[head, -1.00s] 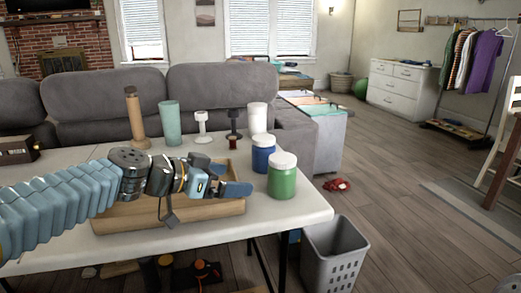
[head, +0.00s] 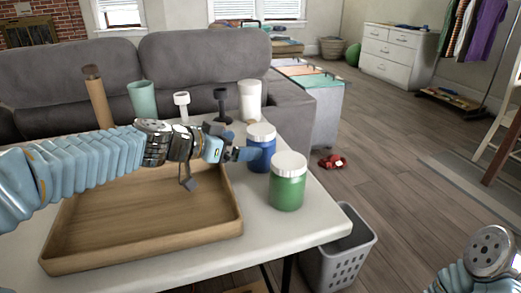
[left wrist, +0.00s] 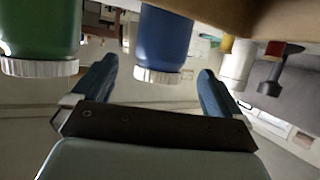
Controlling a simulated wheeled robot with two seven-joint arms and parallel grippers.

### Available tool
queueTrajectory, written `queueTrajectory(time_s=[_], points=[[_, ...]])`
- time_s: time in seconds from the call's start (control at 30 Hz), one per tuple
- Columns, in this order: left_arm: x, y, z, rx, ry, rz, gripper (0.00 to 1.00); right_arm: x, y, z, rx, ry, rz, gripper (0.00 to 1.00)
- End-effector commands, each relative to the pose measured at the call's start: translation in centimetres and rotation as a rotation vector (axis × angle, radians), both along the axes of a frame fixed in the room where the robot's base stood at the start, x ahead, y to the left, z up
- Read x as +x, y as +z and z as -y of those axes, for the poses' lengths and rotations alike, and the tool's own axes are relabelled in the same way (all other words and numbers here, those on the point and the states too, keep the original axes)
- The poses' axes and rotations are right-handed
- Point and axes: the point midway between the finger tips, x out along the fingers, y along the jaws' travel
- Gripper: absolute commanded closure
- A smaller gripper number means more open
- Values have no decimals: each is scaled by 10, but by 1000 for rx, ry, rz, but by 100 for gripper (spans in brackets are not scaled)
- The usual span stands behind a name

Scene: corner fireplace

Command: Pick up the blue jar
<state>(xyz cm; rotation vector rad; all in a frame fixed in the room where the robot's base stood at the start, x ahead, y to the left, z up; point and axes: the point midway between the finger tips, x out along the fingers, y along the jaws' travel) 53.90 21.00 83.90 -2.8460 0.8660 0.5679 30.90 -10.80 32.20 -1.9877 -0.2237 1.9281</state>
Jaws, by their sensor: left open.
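The blue jar (head: 265,155) with a white lid stands upright on the white table, behind and left of the green jar. My left gripper (head: 243,154) is open at its left side, partly in front of it. In the left wrist view, which is upside down, the blue jar (left wrist: 163,42) shows between and beyond the two open fingers (left wrist: 157,68). I cannot tell whether a finger touches it. Part of my right arm shows at the bottom right of the head view, but its fingers do not show.
The green jar (head: 288,185) stands close at the right; it also shows in the left wrist view (left wrist: 40,30). A wooden tray (head: 150,245) lies below my left arm. A white cup (head: 250,100), a black item (head: 221,103) and a teal cup (head: 143,98) stand behind. A grey basket (head: 340,255) is beside the table.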

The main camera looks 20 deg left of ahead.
Motion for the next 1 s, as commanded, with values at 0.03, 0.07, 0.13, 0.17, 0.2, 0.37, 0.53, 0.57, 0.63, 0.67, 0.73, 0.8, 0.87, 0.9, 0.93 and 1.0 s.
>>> queueTrajectory(time_s=[0.03,0.07,0.13,0.17,0.2,0.37,0.53,0.57,0.63,0.67,0.73,0.8,0.87,0.9,0.93,1.0], points=[[6,-3,4,0,-2,-1,0,0,1,0,0,0,0,57],[8,-4,6,-1,-2,0,0,0,1,0,0,0,0,57],[12,-6,8,0,1,0,0,0,1,0,0,1,0,57],[14,-6,9,0,1,0,0,0,2,0,0,1,0,57],[16,-8,10,0,0,0,0,0,3,0,0,1,0,57],[37,-16,21,-1,-1,-4,0,0,11,0,1,2,0,57],[53,-26,32,0,-1,-1,0,0,12,-1,2,2,0,57],[54,-26,32,0,-1,0,0,0,12,-1,2,2,0,57],[56,-26,33,0,0,1,0,0,12,-1,2,2,0,57],[56,-27,33,1,1,2,0,0,12,-1,2,2,0,57],[56,-27,33,1,1,2,0,0,12,-1,2,2,0,57],[55,-27,33,1,1,2,2,0,12,-1,2,2,0,57],[55,-27,33,1,1,2,11,0,12,-1,2,2,0,57],[55,-27,33,1,1,2,17,0,12,-1,2,2,0,57],[55,-27,33,0,1,1,21,0,12,-1,2,2,0,57],[55,-27,33,0,1,1,32,0,12,-1,2,2,0,57]])
